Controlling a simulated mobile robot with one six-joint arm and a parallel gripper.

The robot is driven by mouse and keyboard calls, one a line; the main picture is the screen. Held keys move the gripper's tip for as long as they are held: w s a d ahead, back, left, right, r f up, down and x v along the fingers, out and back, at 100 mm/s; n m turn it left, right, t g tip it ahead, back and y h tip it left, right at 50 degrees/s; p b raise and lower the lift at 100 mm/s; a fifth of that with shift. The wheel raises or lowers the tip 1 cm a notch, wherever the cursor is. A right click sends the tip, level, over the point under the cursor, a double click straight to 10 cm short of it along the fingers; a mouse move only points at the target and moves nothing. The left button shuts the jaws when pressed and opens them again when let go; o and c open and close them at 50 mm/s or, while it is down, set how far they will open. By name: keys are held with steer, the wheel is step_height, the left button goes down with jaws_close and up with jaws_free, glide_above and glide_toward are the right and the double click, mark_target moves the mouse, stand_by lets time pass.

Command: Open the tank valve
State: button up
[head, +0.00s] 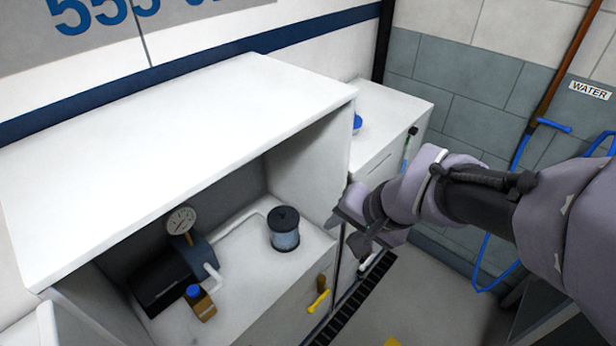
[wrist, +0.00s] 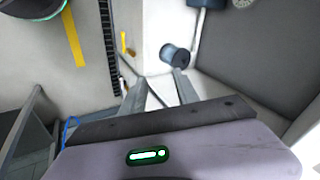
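A yellow lever handle (head: 318,301) with a brown fitting above it sticks out from the front of the white cabinet, low and right of centre. It is the likely tank valve, though no label shows. It also shows small in the wrist view (wrist: 126,43). My gripper (head: 347,238) is in the air at the cabinet's right front edge, above and to the right of the lever and apart from it. In the wrist view my gripper (wrist: 162,80) has its two fingers spread with nothing between them.
The cabinet (head: 180,135) has an open bay holding a clear canister (head: 284,230), a gauge (head: 181,220) and a pump with a blue-knobbed brass fitting (head: 201,302). A pipe with a blue handle (head: 553,125) stands by the WATER sign (head: 590,90). Floor is clear in front.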

steer(key=w+a+f+p, duration=0.1)
steer(key=w+a+f, duration=0.1)
steer(key=w+f, duration=0.35)
steer(key=m+g+p, duration=0.2)
glide_above(317, 303)
steer(key=d, duration=0.2)
step_height(317, 303, down, 12)
steer(key=f+b, duration=0.1)
steer(key=f, duration=1)
steer(key=a+f+h+b, duration=0.1)
steer(key=f, duration=0.9)
steer(key=f+m+g+h+b, duration=0.1)
steer(key=f, duration=1)
steer(key=shift+s+a+f, duration=0.1)
steer(key=shift+a+f, duration=0.2)
steer(key=shift+a, duration=0.05)
jaws_close()
